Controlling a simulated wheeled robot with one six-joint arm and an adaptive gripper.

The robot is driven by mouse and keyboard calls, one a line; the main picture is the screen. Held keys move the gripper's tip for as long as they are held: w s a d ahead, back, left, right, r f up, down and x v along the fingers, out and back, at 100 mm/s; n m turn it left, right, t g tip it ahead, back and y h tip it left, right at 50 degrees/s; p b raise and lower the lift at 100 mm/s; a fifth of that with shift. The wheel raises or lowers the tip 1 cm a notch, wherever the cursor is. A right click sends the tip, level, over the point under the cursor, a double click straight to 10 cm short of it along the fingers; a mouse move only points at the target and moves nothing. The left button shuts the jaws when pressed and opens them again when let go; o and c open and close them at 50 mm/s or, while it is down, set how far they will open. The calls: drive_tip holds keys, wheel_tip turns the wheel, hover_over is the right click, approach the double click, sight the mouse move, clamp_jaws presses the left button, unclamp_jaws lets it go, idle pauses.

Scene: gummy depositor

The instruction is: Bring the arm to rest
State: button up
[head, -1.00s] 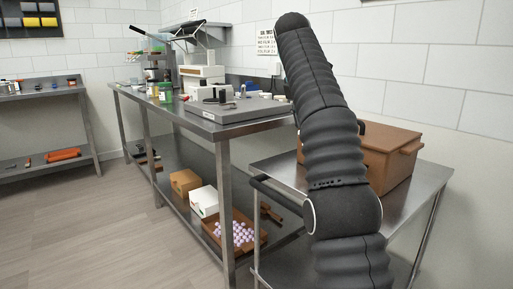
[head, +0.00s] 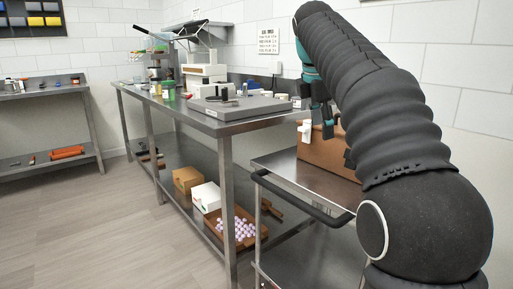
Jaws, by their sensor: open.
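My arm, in a black ribbed sleeve, arches across the right of the head view. My gripper (head: 322,122), teal and dark, hangs at its far end and points down. It shows beside the brown box (head: 325,157) on the steel cart (head: 300,180), in front of or over the box's left part. I cannot tell whether it touches the box. It is open, with nothing seen in it, though the fingers are small and partly dark. My arm hides the right part of the box and cart.
A long steel bench (head: 215,125) to the left of the cart bears a grey flat-topped unit (head: 240,108) and other equipment. Its lower shelf holds a white box (head: 206,197), a cardboard box (head: 186,179) and a tray (head: 222,238) of small pale balls. The floor at left is clear.

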drive_tip(key=s+f+m+t+y, duration=0.2)
drive_tip(key=s+f+m, duration=1.7)
drive_tip(key=s+f, duration=0.7)
drive_tip(key=s, duration=0.4)
drive_tip(key=shift+s+d+f+m, duration=0.2)
drive_tip(key=shift+d+f+m, duration=0.1)
drive_tip(key=shift+f+m, duration=0.1)
drive_tip(key=c, duration=0.3)
drive_tip(key=shift+d, duration=0.1)
